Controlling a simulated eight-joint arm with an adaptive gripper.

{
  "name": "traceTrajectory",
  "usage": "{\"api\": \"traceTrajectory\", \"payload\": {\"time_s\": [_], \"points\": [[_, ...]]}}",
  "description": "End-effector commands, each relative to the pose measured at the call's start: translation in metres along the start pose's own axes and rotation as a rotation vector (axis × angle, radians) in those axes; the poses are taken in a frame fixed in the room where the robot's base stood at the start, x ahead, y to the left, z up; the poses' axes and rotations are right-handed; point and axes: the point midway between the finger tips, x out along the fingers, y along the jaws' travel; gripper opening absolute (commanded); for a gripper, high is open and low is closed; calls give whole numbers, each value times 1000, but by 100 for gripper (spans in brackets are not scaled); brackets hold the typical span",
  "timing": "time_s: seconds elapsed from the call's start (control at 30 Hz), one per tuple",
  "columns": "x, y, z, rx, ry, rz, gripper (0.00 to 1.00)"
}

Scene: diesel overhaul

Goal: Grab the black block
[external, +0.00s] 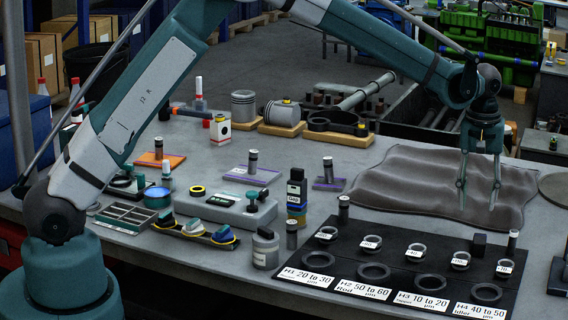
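A small black block (479,244) stands at the back right of the black labelled board (345,243), between a ring and a small dark cylinder (513,243). My gripper (478,206) points down with its two fingers spread apart. Nothing is between them. The fingertips show above the block in the picture, in front of the crumpled grey cloth (400,185). Their exact height over the table cannot be told. The block is fully in view and the gripper does not touch it.
Several metal rings and black rings lie on the board with white labels. A black bottle (296,195) and another small cylinder (344,208) stand to the left. A dark object (558,272) is cut off at the right edge. The cloth area is clear of parts.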

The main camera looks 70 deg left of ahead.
Motion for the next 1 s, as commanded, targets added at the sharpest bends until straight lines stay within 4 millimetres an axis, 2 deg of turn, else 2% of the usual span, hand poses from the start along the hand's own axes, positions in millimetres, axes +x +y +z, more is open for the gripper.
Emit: {"api": "traceTrajectory", "payload": {"time_s": [0.1, 0.3, 0.8, 1.0], "points": [[19, 9, -7, -25, -11, -13, 39], [39, 16, -14, -52, -21, -27, 39], [46, 18, -15, -59, -24, -31, 39], [58, 18, -15, -59, -24, -31, 39]]}}
